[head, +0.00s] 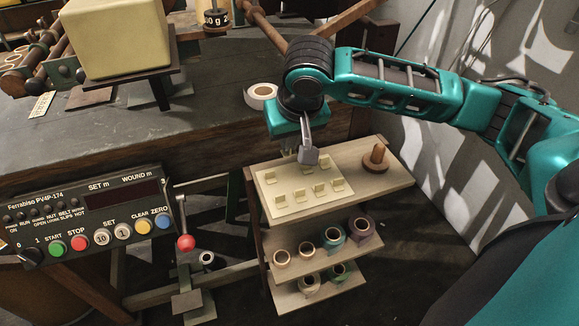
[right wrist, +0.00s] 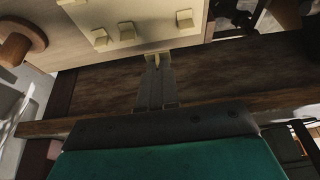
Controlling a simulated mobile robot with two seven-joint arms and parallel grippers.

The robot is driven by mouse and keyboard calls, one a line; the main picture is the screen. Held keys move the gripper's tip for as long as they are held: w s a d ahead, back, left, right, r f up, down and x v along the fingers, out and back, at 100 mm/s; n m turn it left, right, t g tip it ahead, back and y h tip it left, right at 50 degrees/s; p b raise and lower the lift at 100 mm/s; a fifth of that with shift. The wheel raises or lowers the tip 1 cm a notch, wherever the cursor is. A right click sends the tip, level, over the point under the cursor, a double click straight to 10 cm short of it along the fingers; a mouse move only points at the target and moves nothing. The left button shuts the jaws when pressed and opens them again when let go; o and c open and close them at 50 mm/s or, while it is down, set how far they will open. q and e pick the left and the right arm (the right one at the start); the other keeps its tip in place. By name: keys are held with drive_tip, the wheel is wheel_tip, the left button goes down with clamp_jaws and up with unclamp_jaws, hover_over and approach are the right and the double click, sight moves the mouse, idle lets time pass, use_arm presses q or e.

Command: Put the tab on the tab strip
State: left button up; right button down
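A cream board (head: 330,203) on the top shelf of a small rack carries several pale tabs (head: 299,195). They also show in the right wrist view (right wrist: 127,31). My right gripper (head: 303,158) is over the far edge of this board, pointing down. In the right wrist view its fingers (right wrist: 157,70) are close together around the upright of one pale tab (right wrist: 158,55), whose wider foot shows beyond the fingertips. I cannot tell whether that tab touches the board. A small pale strip with dark marks (head: 42,105) lies on the workbench at the far left. My left gripper is out of view.
A wooden peg on a disc (head: 375,160) stands right of the board. Tape rolls (head: 333,236) sit on the lower shelves. A white tape roll (head: 261,95) lies on the dark workbench (head: 130,135). A control panel (head: 95,215) and a red-knobbed lever (head: 186,243) are at left.

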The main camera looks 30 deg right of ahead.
sight(287, 170)
drive_tip(key=shift+f, duration=0.3)
wheel_tip(287, 170, down, 5)
drive_tip(key=shift+f+b, duration=0.1)
drive_tip(key=shift+b, duration=1.1)
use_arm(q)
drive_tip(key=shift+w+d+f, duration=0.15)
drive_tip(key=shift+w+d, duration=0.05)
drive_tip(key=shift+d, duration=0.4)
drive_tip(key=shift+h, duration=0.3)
use_arm(e)
drive_tip(key=c, duration=1.8)
unclamp_jaws()
drive_tip(key=shift+f, duration=0.15)
drive_tip(key=shift+c, duration=0.2)
drive_tip(key=o, duration=0.4)
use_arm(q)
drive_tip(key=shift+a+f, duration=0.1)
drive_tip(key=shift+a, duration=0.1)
use_arm(e)
drive_tip(key=shift+o, duration=0.3)
